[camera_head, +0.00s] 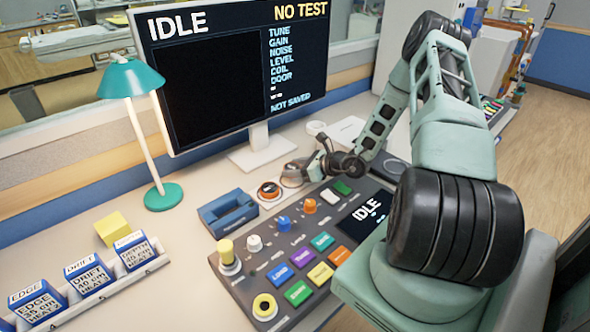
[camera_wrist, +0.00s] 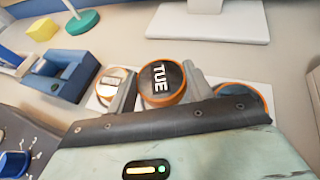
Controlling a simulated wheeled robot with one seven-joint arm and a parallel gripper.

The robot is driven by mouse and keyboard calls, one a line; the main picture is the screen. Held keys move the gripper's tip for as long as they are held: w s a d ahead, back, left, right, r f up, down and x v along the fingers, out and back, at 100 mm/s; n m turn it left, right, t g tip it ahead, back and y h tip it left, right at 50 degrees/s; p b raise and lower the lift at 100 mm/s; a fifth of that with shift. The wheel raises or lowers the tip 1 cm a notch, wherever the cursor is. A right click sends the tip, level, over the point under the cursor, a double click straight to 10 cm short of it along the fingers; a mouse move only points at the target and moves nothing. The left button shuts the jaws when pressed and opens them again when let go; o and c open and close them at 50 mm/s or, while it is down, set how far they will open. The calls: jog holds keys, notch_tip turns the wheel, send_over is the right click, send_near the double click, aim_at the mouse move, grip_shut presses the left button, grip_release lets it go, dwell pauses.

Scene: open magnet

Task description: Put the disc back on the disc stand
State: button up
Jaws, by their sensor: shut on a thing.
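A dark round disc marked TUE (camera_wrist: 162,82), with an orange rim, sits between the two grey fingers of my gripper (camera_wrist: 160,88) in the wrist view. My gripper is shut on it. The pale disc stand (camera_wrist: 94,103) shows beneath and beside the gripper. The held disc is over or at the stand's middle; I cannot tell whether it touches. In the head view my gripper (camera_head: 312,168) is low over the desk behind the control panel, and its fingertips are hard to make out.
Another orange-rimmed disc (camera_wrist: 113,82) is left of the fingers, and one (camera_wrist: 243,97) is right, partly hidden. A blue holder (camera_head: 228,212), control panel (camera_head: 262,288), monitor (camera_head: 240,75) and teal lamp (camera_head: 132,80) stand around. Labelled blue boxes (camera_head: 88,277) and a yellow block (camera_head: 113,229) are at left.

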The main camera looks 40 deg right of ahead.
jog(key=shift+f, duration=0.45)
